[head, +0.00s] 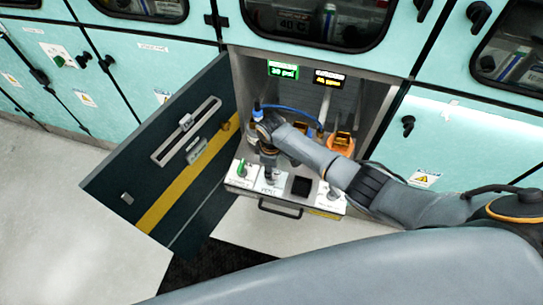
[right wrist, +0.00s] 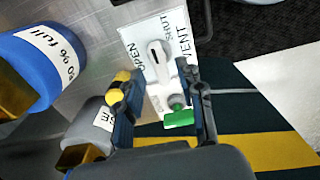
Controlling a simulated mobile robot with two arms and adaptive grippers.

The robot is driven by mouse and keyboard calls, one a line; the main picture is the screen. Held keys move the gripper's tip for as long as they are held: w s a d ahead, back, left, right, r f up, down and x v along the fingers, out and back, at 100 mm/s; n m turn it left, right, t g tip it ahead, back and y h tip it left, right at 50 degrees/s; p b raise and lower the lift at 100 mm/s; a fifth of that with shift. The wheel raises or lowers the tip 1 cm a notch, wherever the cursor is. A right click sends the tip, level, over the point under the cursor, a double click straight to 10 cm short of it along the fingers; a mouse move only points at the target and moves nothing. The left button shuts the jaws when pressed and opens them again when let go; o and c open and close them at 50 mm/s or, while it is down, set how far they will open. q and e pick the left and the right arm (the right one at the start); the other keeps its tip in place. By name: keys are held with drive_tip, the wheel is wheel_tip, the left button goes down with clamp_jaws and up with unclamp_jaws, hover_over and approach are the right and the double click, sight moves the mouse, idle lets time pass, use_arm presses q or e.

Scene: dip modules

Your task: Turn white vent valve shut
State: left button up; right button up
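The white vent valve (right wrist: 159,62) shows in the right wrist view on a white plate (right wrist: 134,42) marked OPEN, SHUT and VENT. Its handle lies roughly along the fingers' direction, its rounded end nearer the OPEN word. My right gripper (right wrist: 157,82) is open, one finger to each side of the plate, with the valve just beyond the fingertips. Contact cannot be told. In the head view my right gripper (head: 268,162) points down over the VENT plate (head: 268,189) and partly hides the valve. A green-handled valve (right wrist: 178,117) sits close by. My left gripper is not in view.
A blue container (right wrist: 38,68) labelled 90 % full stands beside the panel. An open dark door (head: 165,150) with a yellow stripe is left of the cabinet. A green display (head: 283,70) reads about 30 psi. A drawer handle (head: 280,208) juts out in front.

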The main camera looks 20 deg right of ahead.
wheel_tip(320, 180, up, 10)
idle(0.4)
idle(0.3)
